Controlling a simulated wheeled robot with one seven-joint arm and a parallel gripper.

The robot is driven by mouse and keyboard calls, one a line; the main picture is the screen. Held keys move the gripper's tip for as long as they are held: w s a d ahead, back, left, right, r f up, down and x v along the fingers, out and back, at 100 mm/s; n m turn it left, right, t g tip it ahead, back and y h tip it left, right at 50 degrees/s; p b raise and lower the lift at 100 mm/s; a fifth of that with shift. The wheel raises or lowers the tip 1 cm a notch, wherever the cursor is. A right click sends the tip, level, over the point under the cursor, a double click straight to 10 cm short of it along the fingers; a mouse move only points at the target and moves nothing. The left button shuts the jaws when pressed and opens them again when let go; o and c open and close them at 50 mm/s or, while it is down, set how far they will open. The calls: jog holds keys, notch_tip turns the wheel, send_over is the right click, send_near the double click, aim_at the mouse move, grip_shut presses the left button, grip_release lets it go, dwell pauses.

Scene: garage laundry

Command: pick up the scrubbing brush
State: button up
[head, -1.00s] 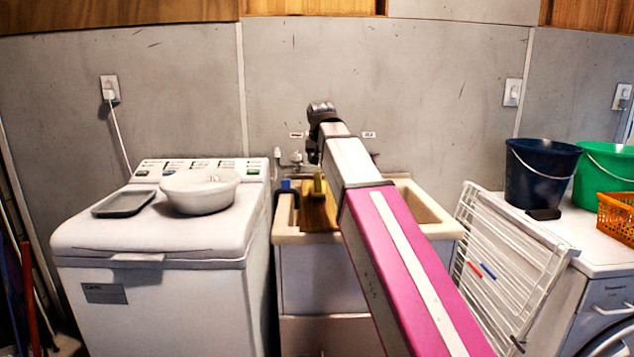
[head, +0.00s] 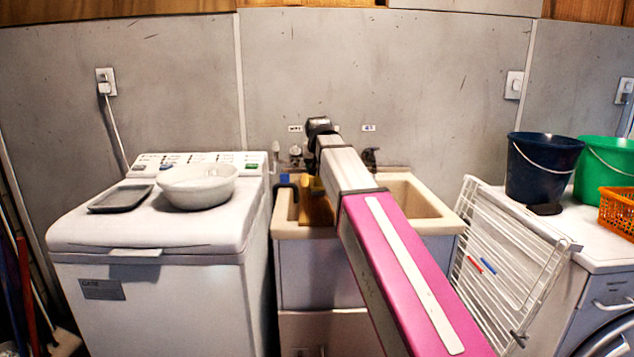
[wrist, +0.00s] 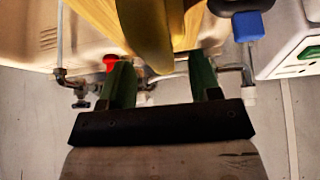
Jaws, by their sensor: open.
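An olive-yellow, elongated, round-ended thing (wrist: 146,35), which looks like the scrubbing brush, lies over the yellow wooden board (wrist: 97,18) at the sink. Its bristles are not seen. In the head view the board (head: 312,210) stands in the left part of the sink, and my arm hides most of the brush. My gripper (wrist: 160,62) is open, with its two green fingers apart and pointing towards the brush. The brush's near end shows just beyond the fingertips, towards the left finger. I cannot tell the remaining distance.
The beige sink (head: 440,226) has taps (wrist: 75,90) at the wall. A blue-tipped dark thing (wrist: 248,25) is beside the board. A washing machine (head: 150,236) with a bowl (head: 197,187) stands left. A white drying rack (head: 505,255) leans at the right.

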jog(key=shift+x, duration=1.45)
jog(key=shift+s, duration=0.1)
grip_shut()
jog(key=shift+r, duration=0.1)
jog(key=shift+r, duration=0.6)
notch_tip(320, 180, up, 3)
jog(key=shift+f, duration=0.15)
jog(key=s+a+r, duration=0.7)
jog(key=s+a, duration=0.1)
jog(key=shift+s, duration=0.2)
jog(key=shift+a, duration=0.1)
